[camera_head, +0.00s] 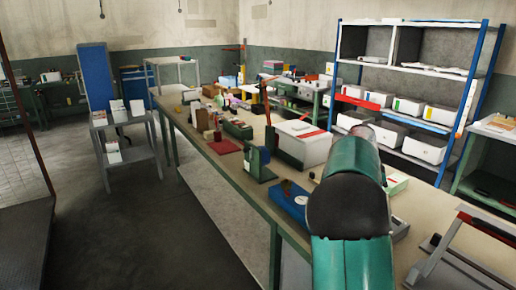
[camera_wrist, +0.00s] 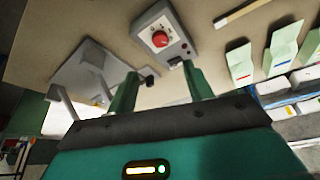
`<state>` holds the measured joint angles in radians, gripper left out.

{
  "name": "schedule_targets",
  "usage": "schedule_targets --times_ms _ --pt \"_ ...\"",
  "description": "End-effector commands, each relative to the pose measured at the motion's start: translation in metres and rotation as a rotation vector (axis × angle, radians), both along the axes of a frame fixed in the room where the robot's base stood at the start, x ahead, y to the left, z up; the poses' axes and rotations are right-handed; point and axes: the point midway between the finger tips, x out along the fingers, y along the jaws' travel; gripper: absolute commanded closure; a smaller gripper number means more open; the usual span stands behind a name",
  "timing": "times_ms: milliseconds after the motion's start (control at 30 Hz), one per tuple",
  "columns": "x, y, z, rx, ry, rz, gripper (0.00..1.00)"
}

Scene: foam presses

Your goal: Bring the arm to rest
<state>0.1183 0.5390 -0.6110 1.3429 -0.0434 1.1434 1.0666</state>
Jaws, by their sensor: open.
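My gripper (camera_wrist: 160,76) shows in the wrist view with its two green fingers spread apart. Nothing is between the fingers. My gripper is not visible in the head view.
A shelving rack (camera_head: 425,75) stands behind. Small green-and-white cartons (camera_wrist: 281,50) lie right of the gripper. Open floor (camera_head: 140,225) lies left.

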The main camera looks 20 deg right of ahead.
Motion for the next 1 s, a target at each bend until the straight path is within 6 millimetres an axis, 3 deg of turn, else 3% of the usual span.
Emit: schedule_targets --times_ms 167,267,667,1000 --pt "-0.005 0.013 0.006 0.026 -0.012 0.045 0.48" --pt "-0.013 0.036 0.015 0.067 -0.03 0.131 0.48" --pt "-0.073 0.181 0.052 0.184 -0.11 0.684 0.48" --pt "-0.153 0.3 0.058 0.123 -0.136 1.194 0.48"
